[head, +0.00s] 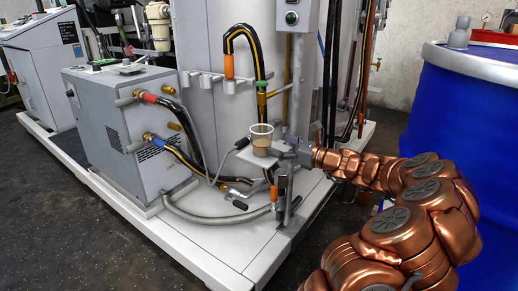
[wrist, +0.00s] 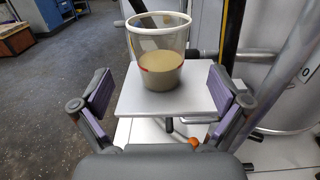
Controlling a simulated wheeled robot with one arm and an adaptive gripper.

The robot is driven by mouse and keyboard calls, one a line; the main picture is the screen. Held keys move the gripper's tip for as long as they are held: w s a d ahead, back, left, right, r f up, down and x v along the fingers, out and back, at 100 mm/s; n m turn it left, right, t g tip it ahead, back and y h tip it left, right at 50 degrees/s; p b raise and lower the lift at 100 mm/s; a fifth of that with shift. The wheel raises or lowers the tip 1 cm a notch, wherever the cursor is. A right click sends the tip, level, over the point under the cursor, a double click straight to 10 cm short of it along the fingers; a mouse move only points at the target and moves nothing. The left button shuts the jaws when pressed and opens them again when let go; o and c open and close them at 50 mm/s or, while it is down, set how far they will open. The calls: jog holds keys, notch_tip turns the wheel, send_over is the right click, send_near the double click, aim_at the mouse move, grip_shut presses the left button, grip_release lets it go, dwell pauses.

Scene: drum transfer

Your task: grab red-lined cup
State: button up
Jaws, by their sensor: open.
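The cup (head: 261,140) is clear with a red line and holds a tan filling in its lower part. It stands upright on a small white square shelf (head: 244,155). In the wrist view the cup (wrist: 159,50) is at the upper middle, on the shelf (wrist: 130,101), with the red line partly visible near the top of the filling. My gripper (head: 288,150) is close to the right side of the cup in the head view. In the wrist view its purple-padded fingers (wrist: 160,92) are wide open, on either side of the shelf, with nothing between the pads touching the cup.
A grey machine box (head: 120,125) with hoses stands to the left. A blue drum (head: 450,150) is at the right. A black and yellow hose with an orange sleeve (head: 228,66) hangs behind the cup. A metal post (head: 298,90) rises close to my gripper.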

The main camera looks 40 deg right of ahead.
aim_at(270, 143)
jog(key=shift+w+f+b, duration=0.1)
jog(key=shift+w+b, duration=0.3)
jog(key=shift+w, duration=0.45)
jog(key=b+x, duration=0.1)
jog(key=x, duration=0.1)
jog(key=b+x, duration=0.1)
jog(key=x, duration=0.1)
jog(key=shift+a+b, duration=0.35)
jog(key=shift+a, duration=0.05)
jog(key=shift+w+a, duration=0.15)
jog(key=shift+w, duration=0.35)
jog(key=c, duration=1)
jog(key=shift+c, duration=0.2)
